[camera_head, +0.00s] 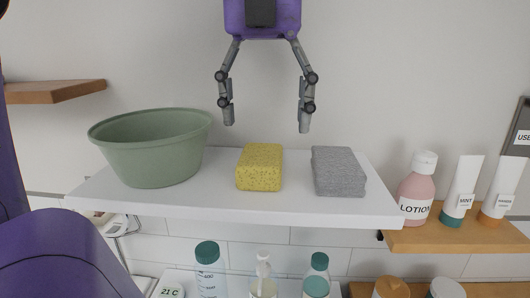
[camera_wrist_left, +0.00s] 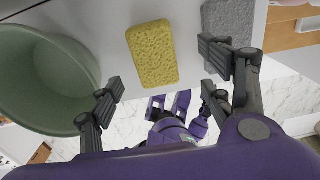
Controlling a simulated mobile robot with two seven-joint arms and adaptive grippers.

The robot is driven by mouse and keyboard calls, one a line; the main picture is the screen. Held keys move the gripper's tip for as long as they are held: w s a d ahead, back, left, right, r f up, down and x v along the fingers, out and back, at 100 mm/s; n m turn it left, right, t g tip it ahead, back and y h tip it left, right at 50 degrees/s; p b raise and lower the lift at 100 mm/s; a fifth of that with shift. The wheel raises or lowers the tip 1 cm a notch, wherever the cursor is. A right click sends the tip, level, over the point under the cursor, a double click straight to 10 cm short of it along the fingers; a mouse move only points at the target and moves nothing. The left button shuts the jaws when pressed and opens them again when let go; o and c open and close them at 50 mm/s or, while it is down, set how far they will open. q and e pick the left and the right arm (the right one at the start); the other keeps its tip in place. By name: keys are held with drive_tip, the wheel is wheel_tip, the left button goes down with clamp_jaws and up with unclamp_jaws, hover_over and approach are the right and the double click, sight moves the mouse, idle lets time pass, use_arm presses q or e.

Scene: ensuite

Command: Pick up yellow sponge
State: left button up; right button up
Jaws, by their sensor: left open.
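The yellow sponge (camera_head: 259,167) lies on a white shelf (camera_head: 240,208), between a green bowl and a grey sponge. My left gripper (camera_head: 265,128) is open and empty, pointing down above the yellow sponge, with a finger to either side and a gap below the tips. In the left wrist view the yellow sponge (camera_wrist_left: 152,54) lies beyond the open left gripper (camera_wrist_left: 160,75), apart from both fingers. My right gripper is not clearly in view.
The green bowl (camera_head: 150,160) stands left of the sponge, and the grey sponge (camera_head: 338,172) lies close on its right. A lotion bottle (camera_head: 417,190) and tubes stand on a lower wooden shelf (camera_head: 450,238) at right. Several bottles stand below the white shelf.

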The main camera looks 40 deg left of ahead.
sight(261, 153)
use_arm(q)
drive_tip(key=shift+w+a+r, duration=0.1)
drive_tip(key=shift+a, duration=0.05)
drive_tip(key=f, duration=0.2)
drive_tip(key=f+p, duration=0.1)
drive_tip(key=f, duration=0.4)
drive_tip(key=shift+s+a+f, duration=0.2)
drive_tip(key=shift+s+f, duration=0.05)
drive_tip(key=shift+c, duration=0.3)
drive_tip(key=c, duration=1.1)
drive_tip(key=shift+o, duration=0.2)
